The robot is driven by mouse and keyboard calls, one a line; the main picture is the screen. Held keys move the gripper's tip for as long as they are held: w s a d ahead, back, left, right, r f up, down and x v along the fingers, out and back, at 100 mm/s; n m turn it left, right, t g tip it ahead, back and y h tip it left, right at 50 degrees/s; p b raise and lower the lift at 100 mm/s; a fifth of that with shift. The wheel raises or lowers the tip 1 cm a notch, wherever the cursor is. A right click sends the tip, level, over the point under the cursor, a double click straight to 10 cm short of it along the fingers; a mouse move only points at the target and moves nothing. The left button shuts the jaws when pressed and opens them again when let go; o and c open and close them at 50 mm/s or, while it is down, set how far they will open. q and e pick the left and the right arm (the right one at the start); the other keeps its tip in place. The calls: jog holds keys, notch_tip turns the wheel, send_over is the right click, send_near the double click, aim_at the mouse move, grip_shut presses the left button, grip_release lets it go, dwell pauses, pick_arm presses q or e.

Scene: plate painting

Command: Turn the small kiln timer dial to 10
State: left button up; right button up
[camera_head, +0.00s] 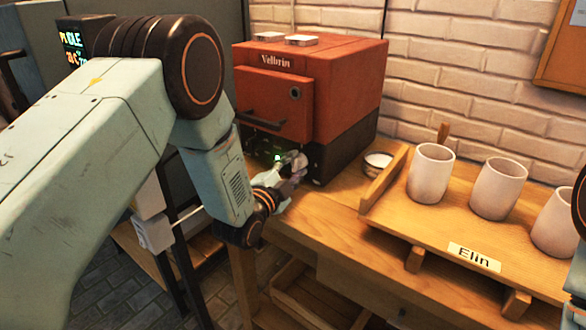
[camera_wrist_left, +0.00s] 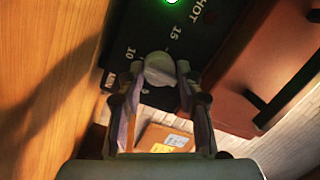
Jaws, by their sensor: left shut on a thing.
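The small kiln (camera_head: 345,85) is a red box on a black base, marked "Velbrin", on the wooden bench. My left gripper (camera_head: 295,166) reaches the front of its black base. In the left wrist view the pale round timer dial (camera_wrist_left: 159,70) sits between the fingertips of this gripper (camera_wrist_left: 160,82), which is shut on it. The black panel (camera_wrist_left: 120,30) shows the marks "10", "15" and "HOT" beside a lit green lamp. I cannot tell where the dial points. My right gripper is out of view; only a bit of my right arm shows at the right edge.
A wooden board (camera_head: 395,225) with a label "Elin" holds three pale cups, one of them in the middle (camera_head: 498,188). A small bowl (camera_head: 377,164) stands between kiln and board. The kiln door handle (camera_head: 262,121) sits just above my left gripper. The bench front is clear.

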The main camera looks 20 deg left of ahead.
pick_arm(q)
jog(key=shift+f, duration=0.15)
dwell(0.3)
jog(key=o, duration=1.1)
jog(key=shift+w, duration=0.1)
jog(key=s, duration=0.4)
jog(key=s+a, duration=0.1)
jog(key=s, duration=0.3)
jog(key=s+a, duration=0.1)
jog(key=s, duration=0.3)
